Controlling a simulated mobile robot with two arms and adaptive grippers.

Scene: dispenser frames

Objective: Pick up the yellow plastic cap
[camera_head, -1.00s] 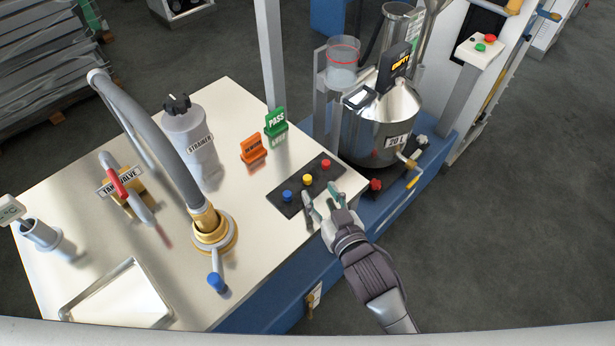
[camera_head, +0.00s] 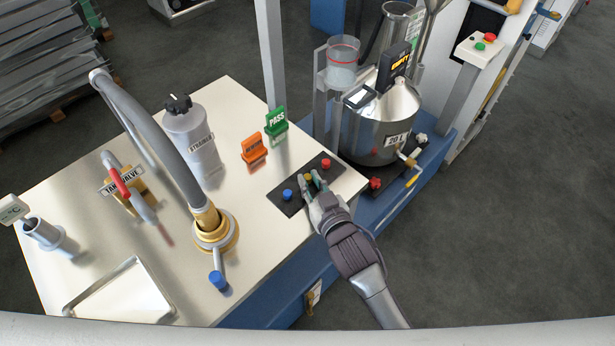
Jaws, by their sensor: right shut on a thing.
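The yellow plastic cap (camera_head: 309,177) sits in the middle of the black strip (camera_head: 290,206) on the steel table top. My right gripper (camera_head: 310,181) is at the cap, its fingers shut on it from both sides and partly hiding it. The cap still appears at the level of the strip; I cannot tell whether it is lifted. A blue cap (camera_head: 287,194) is on the strip to the left, and a red cap (camera_head: 326,164) is to the right. My left gripper is not in view.
An orange sign (camera_head: 254,150) and a green PASS sign (camera_head: 276,124) stand behind the strip. A hose on a brass fitting (camera_head: 213,232) rises to the left. A steel 20 L vessel (camera_head: 382,125) stands at the right.

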